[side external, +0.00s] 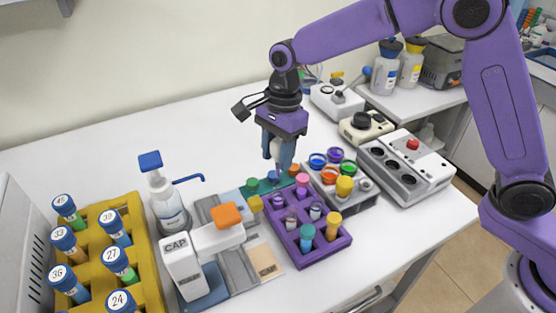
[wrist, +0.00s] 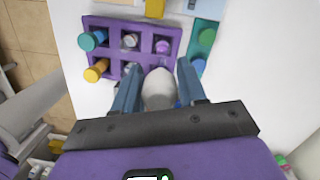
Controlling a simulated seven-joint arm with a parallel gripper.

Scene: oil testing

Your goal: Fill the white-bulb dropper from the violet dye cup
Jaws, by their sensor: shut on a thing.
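My gripper (side external: 279,155) is shut on the white-bulb dropper (wrist: 159,88). In the wrist view the pale bulb sits between my two blue fingers (wrist: 158,80). The dropper's lower part and tip are hidden. In the side view my gripper is above the back end of the purple rack (side external: 318,250), left of the dye cups. I cannot clearly make out the violet cup in the wrist view.
The purple rack holds several capped vials. A white CAP device (side external: 184,265), a pump bottle (side external: 167,200) and a yellow tube rack (side external: 133,235) stand left. A grey machine (side external: 408,170) stands right.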

